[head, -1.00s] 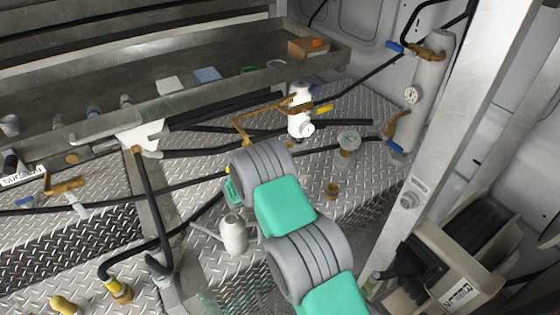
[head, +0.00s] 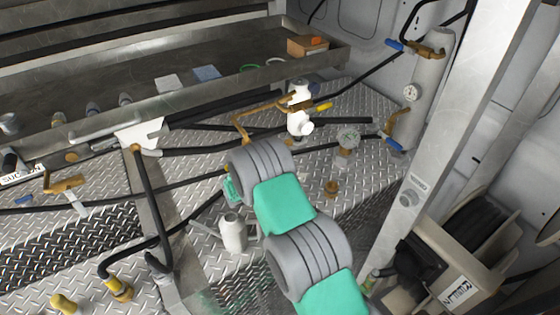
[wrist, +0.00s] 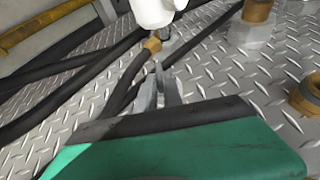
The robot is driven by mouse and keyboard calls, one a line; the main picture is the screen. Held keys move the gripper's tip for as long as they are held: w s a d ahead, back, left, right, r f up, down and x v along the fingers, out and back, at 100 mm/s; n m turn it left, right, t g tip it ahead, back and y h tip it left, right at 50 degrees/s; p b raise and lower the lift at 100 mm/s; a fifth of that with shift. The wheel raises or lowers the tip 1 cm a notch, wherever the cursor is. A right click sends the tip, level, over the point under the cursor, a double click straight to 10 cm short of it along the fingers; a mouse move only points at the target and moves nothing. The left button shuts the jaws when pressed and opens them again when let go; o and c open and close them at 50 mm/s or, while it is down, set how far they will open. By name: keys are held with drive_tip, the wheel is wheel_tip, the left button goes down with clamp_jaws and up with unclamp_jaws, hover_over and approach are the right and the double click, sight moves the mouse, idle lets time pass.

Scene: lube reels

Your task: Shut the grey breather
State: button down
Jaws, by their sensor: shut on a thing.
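My gripper (wrist: 161,75) shows in the wrist view with its two grey fingers close together on a small, thin grey piece. I cannot tell whether this piece belongs to the grey breather. A small brass fitting (wrist: 152,43) and a dark hose lie just beyond the fingertips. In the head view my own arm hides the fingers. A round-topped grey fitting (head: 348,140) stands on the plate to the right of my arm; it may be the breather, but I cannot be sure.
A white filter body (head: 300,115) with a yellow handle (head: 323,107) stands behind my gripper. A white can (head: 233,232) is left of my arm. A brass fitting (head: 332,187) lies to the right. Black hoses cross the tread plate. A metal post (head: 440,140) rises at right.

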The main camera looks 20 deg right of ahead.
drive_tip(key=shift+w+a+f+b, duration=0.15)
drive_tip(key=shift+f+b, duration=0.15)
drive_tip(key=shift+b, duration=0.65)
drive_tip(key=shift+r+m+g+h+b, duration=0.15)
drive_tip(key=shift+m+g+h+b, duration=0.4)
drive_tip(key=shift+m+b, duration=0.2)
drive_tip(key=shift+r, duration=0.15)
drive_tip(key=c, duration=1.5)
unclamp_jaws()
drive_tip(key=shift+a, duration=0.1)
drive_tip(key=b+v, duration=0.1)
drive_tip(key=v, duration=0.6)
drive_tip(key=shift+a, duration=0.1)
drive_tip(key=shift+a+r, duration=0.1)
drive_tip(key=shift+r, duration=0.1)
drive_tip(key=shift+c, duration=0.3)
